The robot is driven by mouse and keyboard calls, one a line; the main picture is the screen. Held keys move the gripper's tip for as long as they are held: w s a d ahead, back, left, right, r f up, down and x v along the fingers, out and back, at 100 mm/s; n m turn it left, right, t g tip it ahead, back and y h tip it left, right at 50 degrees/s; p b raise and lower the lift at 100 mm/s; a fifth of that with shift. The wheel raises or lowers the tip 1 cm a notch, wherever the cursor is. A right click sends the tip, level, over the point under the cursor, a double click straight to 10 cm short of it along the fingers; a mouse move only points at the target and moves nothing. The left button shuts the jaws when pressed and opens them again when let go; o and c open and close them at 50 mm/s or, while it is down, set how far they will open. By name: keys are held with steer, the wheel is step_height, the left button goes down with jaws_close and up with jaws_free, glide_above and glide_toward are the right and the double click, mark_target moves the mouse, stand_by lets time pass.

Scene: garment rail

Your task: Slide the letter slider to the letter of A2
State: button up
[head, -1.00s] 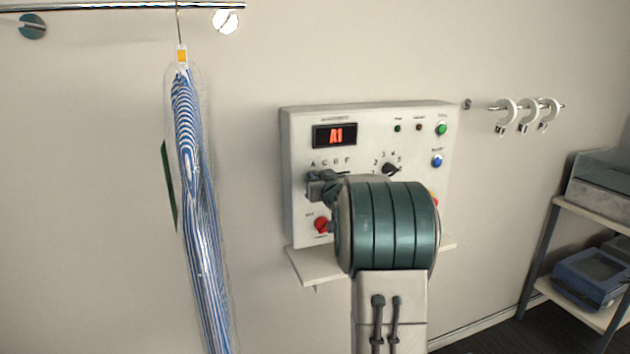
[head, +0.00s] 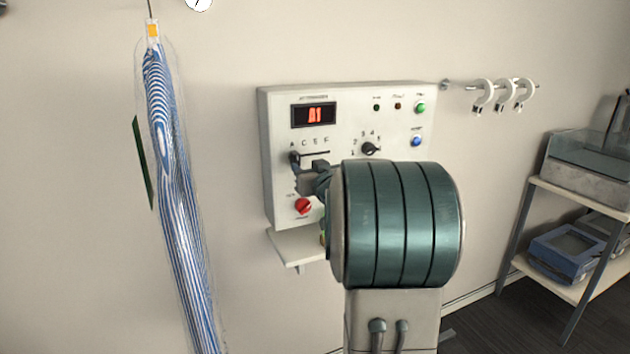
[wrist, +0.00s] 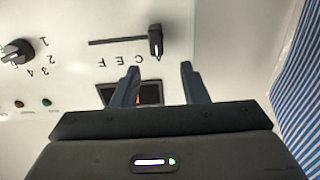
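The white control panel (head: 345,100) is on the wall; its display (head: 313,115) reads A1 in red. The letter slider's dark knob (head: 294,158) stands at the left end of its slot, under A. In the wrist view the scene is upside down, and the knob (wrist: 155,41) sits at the A end of the slot. My gripper (wrist: 161,72) is open and empty, its two fingertips apart and short of the knob. In the head view my gripper (head: 312,172) is just right of and below the knob, partly hidden by my arm.
A number dial (head: 369,149), a red knob (head: 303,206), and green (head: 420,108) and blue (head: 417,140) buttons are on the panel. A small shelf (head: 292,246) juts out below. A bagged striped garment (head: 180,200) hangs at left; a rack (head: 540,185) stands at right.

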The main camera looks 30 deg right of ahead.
steer(key=shift+s+a, duration=0.2)
steer(key=shift+s, duration=1.15)
steer(key=shift+s+a, duration=0.15)
steer(key=shift+s, duration=1.15)
steer(key=shift+a, duration=0.1)
steer(key=s+a+f+g, duration=0.5)
steer(key=s+a+f, duration=0.1)
steer(key=s+a, duration=0.2)
steer(key=s+a+f+g+y, duration=0.1)
steer(key=s+a+f+g, duration=0.4)
steer(key=s+a, duration=0.3)
steer(key=s+a+f+n+g+y, duration=0.1)
steer(key=s+a+f+g, duration=0.4)
steer(key=s, duration=0.6)
step_height(320, 180, down, 2)
steer(key=a, duration=0.2)
steer(key=shift+s+a, duration=0.4)
steer(key=shift+c, duration=0.4)
